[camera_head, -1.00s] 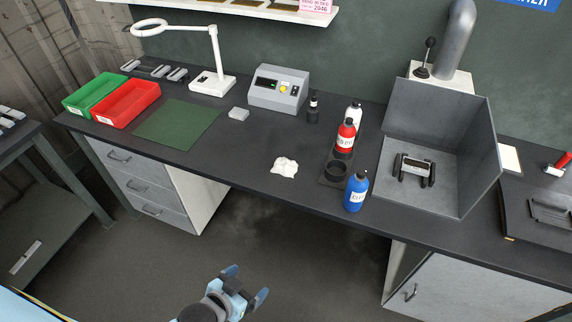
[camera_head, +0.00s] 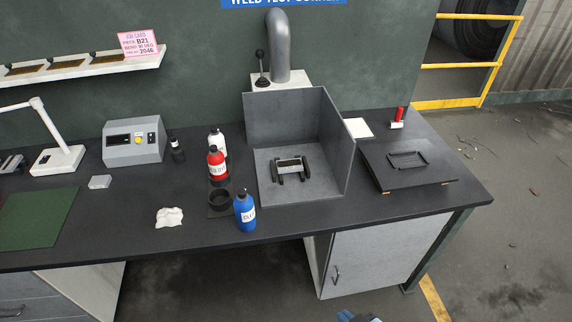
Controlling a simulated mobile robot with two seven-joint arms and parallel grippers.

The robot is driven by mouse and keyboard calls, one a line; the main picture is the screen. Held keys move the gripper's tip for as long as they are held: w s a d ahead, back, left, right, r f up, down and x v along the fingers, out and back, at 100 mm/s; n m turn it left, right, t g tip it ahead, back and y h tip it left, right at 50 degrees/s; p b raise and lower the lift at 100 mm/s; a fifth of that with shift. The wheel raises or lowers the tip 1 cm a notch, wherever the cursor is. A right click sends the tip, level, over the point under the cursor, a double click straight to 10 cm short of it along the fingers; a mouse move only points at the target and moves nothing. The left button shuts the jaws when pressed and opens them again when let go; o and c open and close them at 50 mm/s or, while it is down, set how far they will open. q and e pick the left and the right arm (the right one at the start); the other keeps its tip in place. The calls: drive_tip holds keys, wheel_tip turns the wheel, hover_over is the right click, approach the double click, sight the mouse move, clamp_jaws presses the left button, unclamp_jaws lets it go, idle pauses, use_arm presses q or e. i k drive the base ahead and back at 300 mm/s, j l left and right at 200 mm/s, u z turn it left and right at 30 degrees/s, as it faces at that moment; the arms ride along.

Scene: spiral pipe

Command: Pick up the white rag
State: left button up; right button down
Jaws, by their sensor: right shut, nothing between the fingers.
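The white rag (camera_head: 170,217) lies crumpled on the dark workbench (camera_head: 300,222), near its front edge and left of the bottles. Only the top of my right gripper (camera_head: 360,317) shows, at the bottom edge of the picture. It is shut and empty, well below and to the right of the rag, not touching it. Most of this gripper is cut off by the frame. My left gripper is not in view.
A blue bottle (camera_head: 245,211), a red bottle (camera_head: 217,164) and a black ring-shaped holder (camera_head: 219,199) stand right of the rag. A grey open-sided booth (camera_head: 342,150) stands farther right. The bench around the rag is clear.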

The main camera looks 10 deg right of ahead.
sight(172, 217)
drive_tip(key=i+j, duration=0.25)
drive_tip(key=i, duration=0.15)
drive_tip(key=i+j, duration=0.25)
drive_tip(key=i, duration=0.15)
